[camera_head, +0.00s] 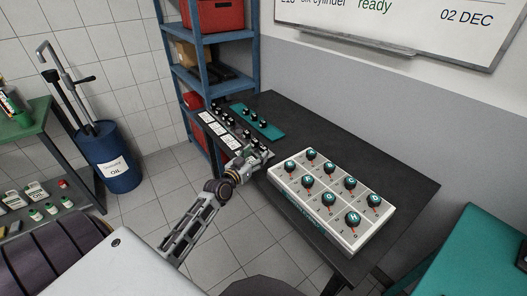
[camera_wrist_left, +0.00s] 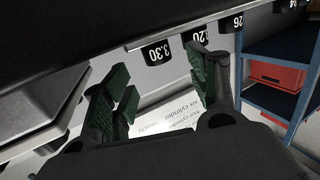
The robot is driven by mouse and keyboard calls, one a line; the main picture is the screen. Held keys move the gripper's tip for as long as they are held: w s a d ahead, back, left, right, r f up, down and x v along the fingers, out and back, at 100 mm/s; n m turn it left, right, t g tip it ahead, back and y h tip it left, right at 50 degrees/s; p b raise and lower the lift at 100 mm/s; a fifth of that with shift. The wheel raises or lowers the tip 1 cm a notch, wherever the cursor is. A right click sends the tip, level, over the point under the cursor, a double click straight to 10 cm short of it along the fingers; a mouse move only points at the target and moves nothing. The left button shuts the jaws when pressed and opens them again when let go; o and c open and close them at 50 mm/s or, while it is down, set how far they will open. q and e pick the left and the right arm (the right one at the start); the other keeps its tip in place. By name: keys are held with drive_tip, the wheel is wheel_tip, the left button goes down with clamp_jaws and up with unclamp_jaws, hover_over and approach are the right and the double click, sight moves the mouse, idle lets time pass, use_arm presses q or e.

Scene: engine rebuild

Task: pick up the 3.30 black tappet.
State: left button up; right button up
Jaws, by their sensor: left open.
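The 3.30 black tappet (camera_wrist_left: 157,53) is a dark rounded piece with white digits. It shows in the left wrist view below a pale edge, near the top middle. My left gripper (camera_wrist_left: 160,92) is open, with its green-padded fingers spread to either side, and nothing shows between the tips. The tappet appears beyond the gap between the fingers, apart from them as far as I can see. In the head view my left gripper (camera_head: 259,157) is at the near left edge of the dark table, by the end of the tappet row. There I cannot tell which tappet is 3.30.
More numbered black tappets (camera_wrist_left: 194,41) are close beside it. A teal strip (camera_head: 270,131) with black pieces lies behind the row. A white box with lettered knobs (camera_head: 372,236) stands to the right on the dark table (camera_head: 345,135). A blue shelf (camera_head: 186,75) stands behind left.

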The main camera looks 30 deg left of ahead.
sight(261, 150)
use_arm(q)
drive_tip(key=shift+w+d+f, duration=0.1)
drive_tip(key=shift+w, duration=0.95)
drive_tip(key=shift+w+f, duration=0.1)
drive_tip(key=shift+w, duration=0.95)
use_arm(e)
drive_tip(key=shift+a, duration=0.1)
use_arm(q)
drive_tip(key=shift+c, duration=0.3)
drive_tip(key=c, duration=1.1)
drive_tip(key=shift+o, duration=0.2)
drive_tip(key=shift+r, duration=0.1)
use_arm(e)
drive_tip(key=shift+r, duration=0.1)
use_arm(q)
wheel_tip(261, 150, up, 10)
drive_tip(key=p, duration=0.1)
drive_tip(key=shift+p, duration=0.3)
use_arm(e)
drive_tip(key=shift+s+a+r, duration=0.6)
drive_tip(key=shift+s+a, duration=0.1)
drive_tip(key=shift+a, duration=0.15)
drive_tip(key=shift+w, duration=0.1)
